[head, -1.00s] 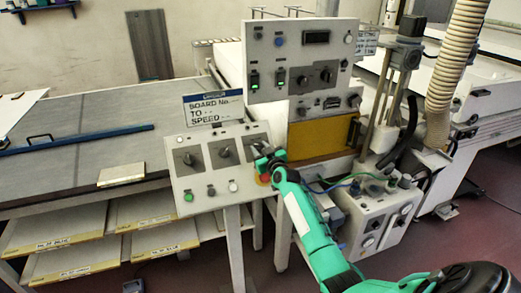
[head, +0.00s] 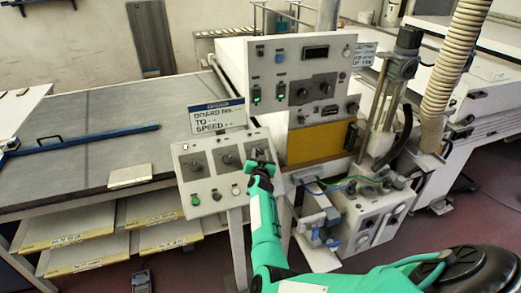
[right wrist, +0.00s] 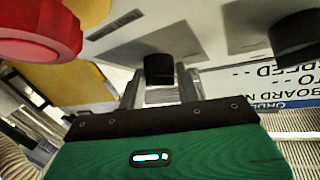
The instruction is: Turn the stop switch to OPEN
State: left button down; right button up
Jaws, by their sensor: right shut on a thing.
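The sloped control panel (head: 206,202) carries three black rotary switches in a row: left (head: 195,165), middle (head: 227,159) and right. My right gripper (head: 260,164) is at the right-hand switch and largely covers it in the head view. In the right wrist view the fingers (right wrist: 159,88) stand on either side of a black knob (right wrist: 159,68) and are shut on it. I cannot read the switch's labels or its exact setting. A neighbouring black knob (right wrist: 295,40) shows to the right. My left gripper is not in view.
A red mushroom button (right wrist: 40,38) sits close beside the fingers in the right wrist view. A board sign (head: 217,117) stands behind the panel. A taller cabinet panel (head: 300,75) rises behind right. A grey table (head: 80,150) lies to the left.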

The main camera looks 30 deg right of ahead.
jog(key=shift+w+a+r+m+g+h+p, duration=0.1)
jog(key=shift+m+g+h+p, duration=0.25)
jog(key=shift+m, duration=0.3)
jog(key=shift+r+m+g+h+p, duration=0.1)
jog(key=shift+m+g+h+p, duration=0.2)
jog(key=shift+m, duration=0.35)
jog(key=o, duration=1)
jog(key=shift+c, duration=0.2)
jog(key=shift+f, duration=0.1)
